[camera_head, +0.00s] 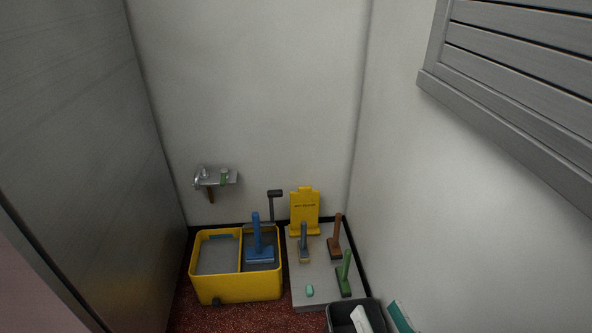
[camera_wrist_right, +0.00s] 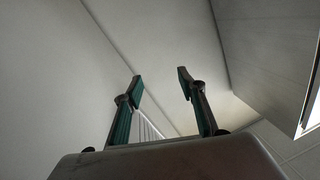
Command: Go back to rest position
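My right gripper (camera_wrist_right: 161,82) shows in the right wrist view. Its two dark fingers with teal pads stand well apart, with nothing between them. Pale wall surfaces lie behind the fingers, and no object is near the fingertips. My left gripper is not in view.
A yellow two-part bucket (camera_head: 237,290) stands on the red floor, with a blue-handled tool (camera_head: 257,240) in its right part. Beside it, a grey platform (camera_head: 318,275) holds several upright-handled tools and a yellow sign (camera_head: 305,210). Walls close in the sides.

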